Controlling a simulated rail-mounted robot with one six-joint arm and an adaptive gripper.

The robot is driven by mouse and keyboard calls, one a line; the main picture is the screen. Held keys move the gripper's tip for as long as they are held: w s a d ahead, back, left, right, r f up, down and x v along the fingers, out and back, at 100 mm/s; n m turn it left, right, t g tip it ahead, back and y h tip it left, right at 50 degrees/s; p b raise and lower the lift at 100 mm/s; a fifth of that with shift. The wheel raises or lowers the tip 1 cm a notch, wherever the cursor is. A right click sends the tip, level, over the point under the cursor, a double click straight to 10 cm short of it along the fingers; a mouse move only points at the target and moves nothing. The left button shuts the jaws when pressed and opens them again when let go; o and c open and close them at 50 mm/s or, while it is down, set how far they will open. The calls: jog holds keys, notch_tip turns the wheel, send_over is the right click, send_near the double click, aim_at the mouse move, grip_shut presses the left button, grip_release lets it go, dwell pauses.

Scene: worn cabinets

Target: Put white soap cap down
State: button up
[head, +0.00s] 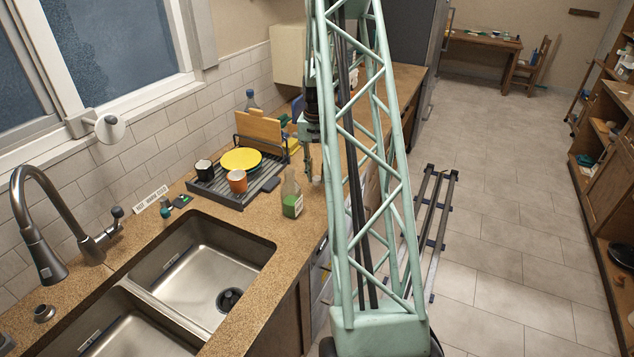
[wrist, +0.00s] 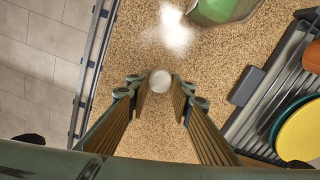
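The white soap cap (wrist: 160,80) is a small round white piece between my fingertips in the wrist view. My gripper (wrist: 159,92) has a finger close on either side of it and looks shut on it. In the head view the cap (head: 316,181) shows as a small pale spot beside my gripper (head: 310,177), low over the counter near its front edge. I cannot tell whether it touches the counter. The soap bottle with green liquid (head: 291,198) stands just left of it, and its green part shows at the top of the wrist view (wrist: 222,8).
A dish rack (head: 215,186) with a yellow plate (head: 241,159), an orange cup (head: 237,182) and a black cup (head: 204,170) stands to the left. The sink (head: 200,268) is nearer.

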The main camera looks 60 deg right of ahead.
aim_at(317, 177)
jog(key=shift+f, duration=1.6)
jog(key=shift+f, duration=0.2)
jog(key=o, duration=0.6)
jog(key=shift+o, duration=0.2)
jog(key=shift+r, duration=0.25)
notch_tip(317, 177, up, 12)
